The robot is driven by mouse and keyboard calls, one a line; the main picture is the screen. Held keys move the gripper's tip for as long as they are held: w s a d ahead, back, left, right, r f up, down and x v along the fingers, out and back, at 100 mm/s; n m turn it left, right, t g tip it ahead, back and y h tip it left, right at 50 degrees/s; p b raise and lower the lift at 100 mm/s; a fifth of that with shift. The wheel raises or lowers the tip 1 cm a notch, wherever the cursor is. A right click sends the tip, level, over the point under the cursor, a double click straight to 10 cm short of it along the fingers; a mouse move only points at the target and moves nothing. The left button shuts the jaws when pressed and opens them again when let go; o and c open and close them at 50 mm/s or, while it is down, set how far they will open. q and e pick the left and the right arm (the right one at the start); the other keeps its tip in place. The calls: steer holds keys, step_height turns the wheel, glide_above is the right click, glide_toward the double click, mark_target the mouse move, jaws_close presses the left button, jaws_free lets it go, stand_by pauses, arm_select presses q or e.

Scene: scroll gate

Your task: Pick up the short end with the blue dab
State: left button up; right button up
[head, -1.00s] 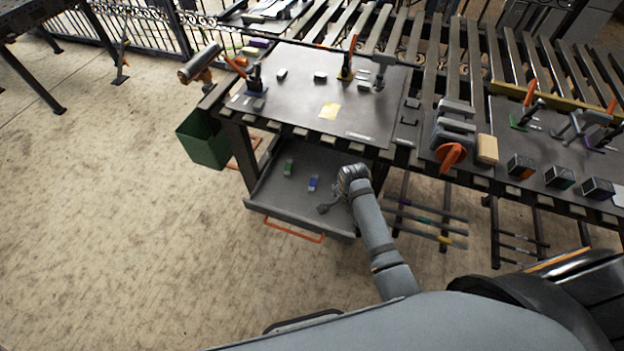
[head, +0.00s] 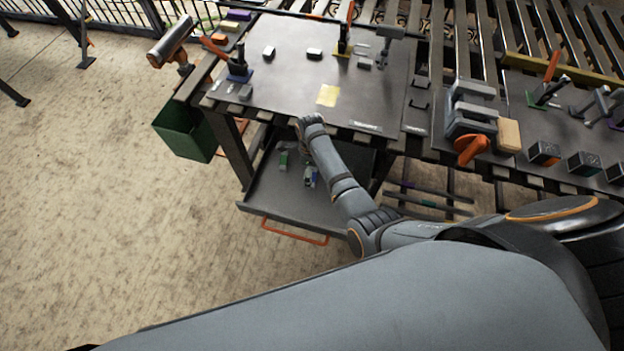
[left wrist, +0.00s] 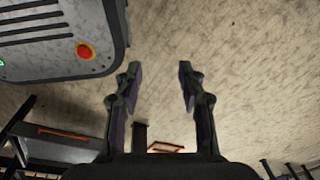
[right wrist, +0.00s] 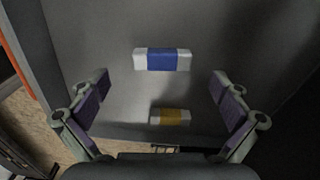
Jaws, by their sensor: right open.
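The short end with the blue dab is a small pale block with a blue middle band (right wrist: 162,60), lying flat on the grey floor of the open drawer (head: 274,196). In the right wrist view it lies between and just beyond the fingertips of my right gripper (right wrist: 160,78), which is open, empty and apart from it. In the head view the blue piece (head: 308,181) is partly covered, and the fingers are hard to make out beside it. My left gripper (left wrist: 157,70) is open and empty above the pale floor, away from the drawer.
A yellow-banded block (right wrist: 170,116) lies beside the blue one, and a green-banded piece (head: 283,160) lies left of it. The drawer has side walls and an orange front handle (head: 294,232). The workbench top (head: 290,82) overhangs the drawer's back. A green bin (head: 184,131) hangs at left.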

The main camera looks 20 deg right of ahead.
mark_target(313, 177)
steer(key=f+b, duration=0.3)
steer(key=shift+d+f, duration=0.1)
steer(key=shift+d, duration=0.25)
steer(key=shift+f+b, duration=0.6)
steer(key=shift+b, duration=0.3)
steer(key=shift+f, duration=0.15)
steer(key=c, duration=1.5)
arm_select(q)
steer(key=f, duration=0.2)
steer(key=w+f, duration=0.1)
steer(key=f, duration=0.2)
steer(key=shift+f, duration=0.3)
arm_select(e)
steer(key=shift+c, duration=0.3)
